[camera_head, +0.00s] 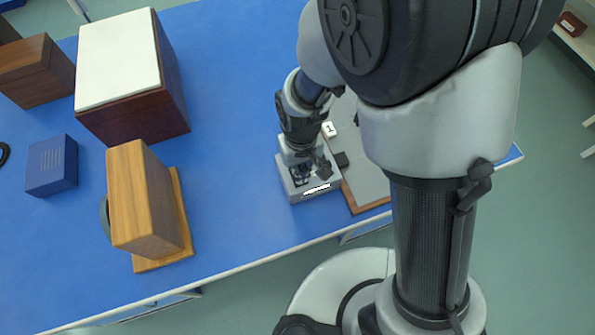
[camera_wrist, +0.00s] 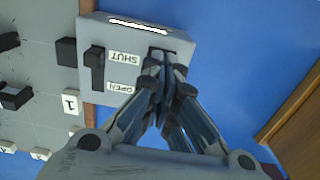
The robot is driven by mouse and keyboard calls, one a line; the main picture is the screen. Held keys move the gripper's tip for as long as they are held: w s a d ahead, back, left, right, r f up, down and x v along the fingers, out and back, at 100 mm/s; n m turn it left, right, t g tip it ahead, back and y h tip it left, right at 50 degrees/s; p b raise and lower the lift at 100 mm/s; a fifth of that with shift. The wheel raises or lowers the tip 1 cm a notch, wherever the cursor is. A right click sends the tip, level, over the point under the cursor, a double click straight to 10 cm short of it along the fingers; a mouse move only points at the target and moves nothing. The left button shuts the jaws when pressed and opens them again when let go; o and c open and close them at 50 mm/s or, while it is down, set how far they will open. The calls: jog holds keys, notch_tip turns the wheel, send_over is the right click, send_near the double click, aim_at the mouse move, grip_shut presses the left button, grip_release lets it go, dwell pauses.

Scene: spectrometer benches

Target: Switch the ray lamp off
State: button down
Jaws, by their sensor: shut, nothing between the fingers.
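The ray lamp appears to be a small grey box (camera_head: 297,194) near the front edge of the blue bench, with a bright white strip glowing on it. In the wrist view the lamp (camera_wrist: 112,42) shows its lit strip (camera_wrist: 138,24), labels reading SHUT and OPEN, and a dark slider (camera_wrist: 97,68) beside them. My gripper (camera_wrist: 164,62) is shut and empty, with its fingertips at a dark recess on the lamp's right side. The fingers partly hide the recess and the switch is not clearly visible. In the head view my gripper (camera_head: 301,172) is over the lamp.
A grey board (camera_head: 367,192) with dark blocks and number tags adjoins the lamp. A wooden cabinet (camera_head: 140,200), a white-topped box (camera_head: 118,60), a brown box (camera_head: 36,72) and a blue box (camera_head: 52,166) stand to the left. Bare blue bench (camera_head: 235,150) separates them from the lamp.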

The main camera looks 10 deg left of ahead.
jog(key=shift+f+b, duration=0.9)
jog(key=shift+f, duration=0.2)
dwell(0.6)
jog(key=shift+r+p, duration=2.9)
jog(key=shift+r, duration=0.7)
jog(key=shift+f, duration=0.1)
jog(key=shift+d+r, duration=0.1)
jog(key=shift+r, duration=0.15)
jog(key=s+d+r+m+t, duration=0.1)
jog(key=d+r+m+t, duration=0.1)
jog(key=d+r, duration=0.65)
jog(key=s+d+r+m+t, duration=0.1)
jog(key=d+r+m, duration=0.1)
jog(key=d+r, duration=0.65)
jog(key=s+d+r+m+t+b, duration=0.1)
jog(key=s+d+r+m, duration=0.1)
jog(key=s+r, duration=0.4)
jog(key=shift+s+d+r+t, duration=0.25)
jog(key=shift+s+d+t, duration=0.05)
jog(key=shift+s+d, duration=0.4)
